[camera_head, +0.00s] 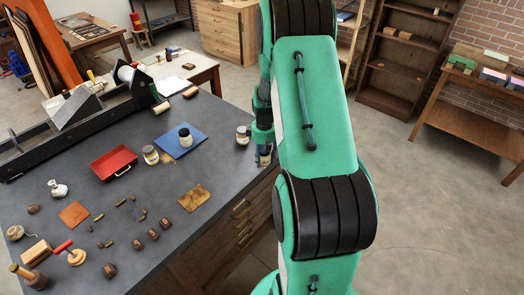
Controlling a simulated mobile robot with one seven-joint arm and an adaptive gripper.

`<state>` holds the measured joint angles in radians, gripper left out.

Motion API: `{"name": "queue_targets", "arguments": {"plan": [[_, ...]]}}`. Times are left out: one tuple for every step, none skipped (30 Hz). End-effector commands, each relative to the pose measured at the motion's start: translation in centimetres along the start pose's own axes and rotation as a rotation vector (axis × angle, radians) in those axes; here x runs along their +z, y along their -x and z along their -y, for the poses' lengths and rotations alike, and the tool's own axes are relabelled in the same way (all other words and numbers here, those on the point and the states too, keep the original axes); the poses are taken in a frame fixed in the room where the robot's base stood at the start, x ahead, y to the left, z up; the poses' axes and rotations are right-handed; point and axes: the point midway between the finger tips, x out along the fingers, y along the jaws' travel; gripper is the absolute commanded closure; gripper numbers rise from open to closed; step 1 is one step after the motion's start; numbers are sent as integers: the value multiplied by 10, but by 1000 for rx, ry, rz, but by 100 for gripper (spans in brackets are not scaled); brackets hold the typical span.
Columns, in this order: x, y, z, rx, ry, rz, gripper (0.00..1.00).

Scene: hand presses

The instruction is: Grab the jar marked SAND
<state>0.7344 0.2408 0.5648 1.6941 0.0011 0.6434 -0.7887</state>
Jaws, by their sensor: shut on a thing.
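My gripper (264,147) is low at the right edge of the dark bench, pointing down and shut on a small jar (265,159). The arm partly hides this jar, and its label is too small to read. Another jar (242,136) with a pale label stands just left of my gripper. I cannot tell which label reads SAND.
The dark bench (150,222) holds a red tray (113,163), a blue mat (180,146), a brown patterned sheet (194,197) and several small blocks and stamps at the front left. A long dark press (75,125) lies at the back left. Open floor lies right of my arm.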

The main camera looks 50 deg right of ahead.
Motion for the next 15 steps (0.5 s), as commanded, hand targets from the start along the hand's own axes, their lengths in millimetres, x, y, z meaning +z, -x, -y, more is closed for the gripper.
{"name": "queue_targets", "arguments": {"plan": [[6, 3, 6, 1, 0, -1, 87], [10, 3, 9, 1, 0, -1, 87], [14, 3, 13, 1, 0, -1, 87], [16, 4, 15, 2, 0, -2, 87], [20, 4, 18, 1, 0, -1, 87], [23, 4, 22, 1, 0, -1, 87], [25, 4, 24, 1, 0, -1, 87], [28, 5, 26, 1, 0, -1, 87], [30, 5, 28, 1, 0, -1, 87], [32, 5, 30, 0, 0, 0, 87], [34, 5, 32, 0, 0, 0, 87], [35, 5, 33, 1, 0, -1, 87], [36, 5, 34, 1, 0, -1, 87], [37, 6, 35, 1, 0, -1, 87], [38, 6, 35, 1, 0, -1, 87]]}}
